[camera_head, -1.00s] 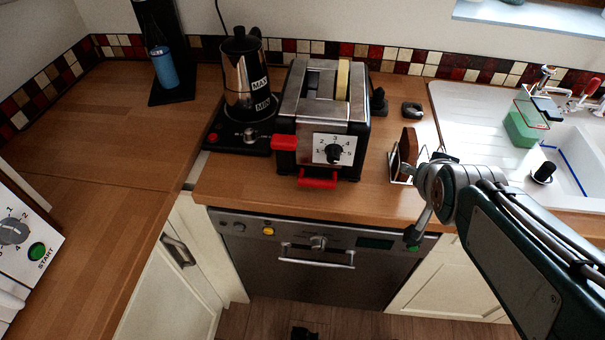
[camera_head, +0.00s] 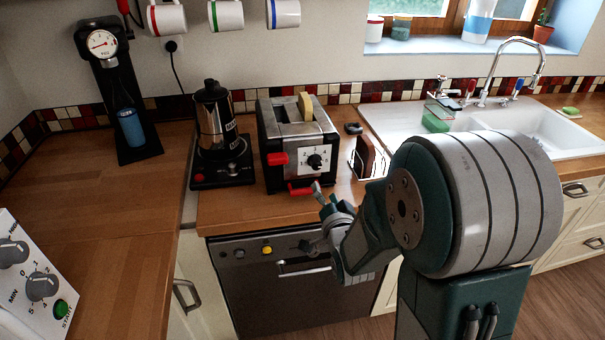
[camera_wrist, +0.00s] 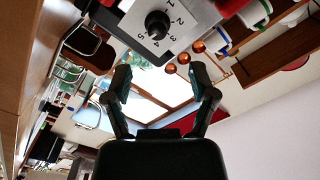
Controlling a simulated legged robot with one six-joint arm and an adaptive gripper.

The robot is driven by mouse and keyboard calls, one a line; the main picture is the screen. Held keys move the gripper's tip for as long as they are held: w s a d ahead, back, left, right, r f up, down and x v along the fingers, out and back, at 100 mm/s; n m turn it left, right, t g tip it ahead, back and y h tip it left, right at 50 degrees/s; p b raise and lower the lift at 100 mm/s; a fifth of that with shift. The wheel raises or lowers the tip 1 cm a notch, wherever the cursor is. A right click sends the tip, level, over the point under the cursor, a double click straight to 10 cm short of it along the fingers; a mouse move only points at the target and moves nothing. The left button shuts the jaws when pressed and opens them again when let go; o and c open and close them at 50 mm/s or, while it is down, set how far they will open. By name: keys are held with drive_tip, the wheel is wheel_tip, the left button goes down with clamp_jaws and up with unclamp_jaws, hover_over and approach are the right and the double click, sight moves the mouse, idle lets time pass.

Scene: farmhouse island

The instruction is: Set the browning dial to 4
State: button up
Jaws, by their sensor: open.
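The toaster (camera_head: 290,130) is silver and black, with a bread slice in one slot, and stands on the wooden counter. Its black browning dial (camera_head: 314,161) sits on a white numbered plate on the front. The dial also shows at the top of the wrist view (camera_wrist: 157,24), with numerals around it; I cannot tell where its pointer stands. My gripper (camera_head: 326,197) is in front of and below the dial, apart from it. In the wrist view my gripper (camera_wrist: 163,84) has its two fingers spread and nothing between them.
A red lever (camera_head: 278,158) and a red handle (camera_head: 301,190) stick out of the toaster's front. A moka pot (camera_head: 213,120) on a hot plate stands to its left. A toast rack (camera_head: 368,160) stands to its right, before the sink (camera_head: 480,135).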

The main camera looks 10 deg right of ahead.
sight(316, 168)
drive_tip(key=w, duration=0.9)
drive_tip(key=shift+w+a, duration=0.35)
drive_tip(key=shift+a, duration=0.05)
drive_tip(key=shift+w, duration=0.25)
drive_tip(key=shift+w+d, duration=0.15)
drive_tip(key=shift+d, duration=1)
drive_tip(key=shift+a, duration=0.15)
drive_tip(key=c, duration=0.7)
drive_tip(key=shift+a, duration=0.3)
clamp_jaws()
drive_tip(key=shift+a+f, duration=0.1)
drive_tip(key=shift+a, duration=0.1)
